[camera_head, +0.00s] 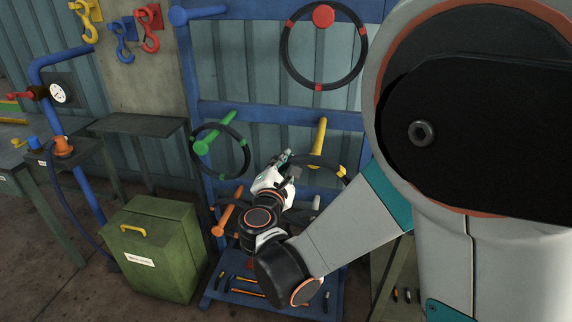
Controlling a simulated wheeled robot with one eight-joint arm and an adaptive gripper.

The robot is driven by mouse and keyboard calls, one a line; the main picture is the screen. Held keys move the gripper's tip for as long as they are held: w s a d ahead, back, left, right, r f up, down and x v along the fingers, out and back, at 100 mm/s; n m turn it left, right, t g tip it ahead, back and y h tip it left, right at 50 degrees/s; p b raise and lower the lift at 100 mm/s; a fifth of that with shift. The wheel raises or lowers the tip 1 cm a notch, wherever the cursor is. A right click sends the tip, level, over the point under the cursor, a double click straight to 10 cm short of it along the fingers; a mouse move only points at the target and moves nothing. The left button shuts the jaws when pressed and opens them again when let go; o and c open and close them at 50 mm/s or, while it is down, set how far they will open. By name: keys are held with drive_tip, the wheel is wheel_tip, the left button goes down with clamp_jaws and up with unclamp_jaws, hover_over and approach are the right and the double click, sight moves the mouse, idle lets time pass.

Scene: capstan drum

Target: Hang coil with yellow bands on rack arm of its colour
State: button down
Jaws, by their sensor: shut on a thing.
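The coil with yellow bands (322,159) is a dark ring, seen in part at the rack, with a yellow band at its right side. My gripper (289,161) is shut on its left part, and my wrist and arm hide much of the lower ring. The yellow rack arm (319,136) sticks out from the blue rack (270,115) just above and behind the visible arc of the coil. I cannot tell whether the coil is around this arm or in front of it.
A red-banded coil (286,58) hangs on the red arm (323,16); a green-banded coil (246,172) is at the green arm (215,135). An orange arm (228,212) is lower left. A green cabinet (160,250) stands left; tools lie on the rack's bottom shelf (285,303).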

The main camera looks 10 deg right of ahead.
drive_tip(key=shift+a+f, duration=0.1)
drive_tip(key=shift+a, duration=0.1)
drive_tip(key=f+x, duration=0.2)
drive_tip(key=x, duration=0.9)
drive_tip(key=f+b+x, duration=0.1)
drive_tip(key=x, duration=1.1)
drive_tip(key=shift+d+f, duration=0.2)
drive_tip(key=shift+f, duration=0.2)
drive_tip(key=shift+s+f+b, duration=0.1)
drive_tip(key=shift+f+b, duration=0.2)
drive_tip(key=shift+b, duration=0.15)
idle(0.4)
drive_tip(key=c, duration=1.4)
unclamp_jaws()
drive_tip(key=shift+s, duration=0.1)
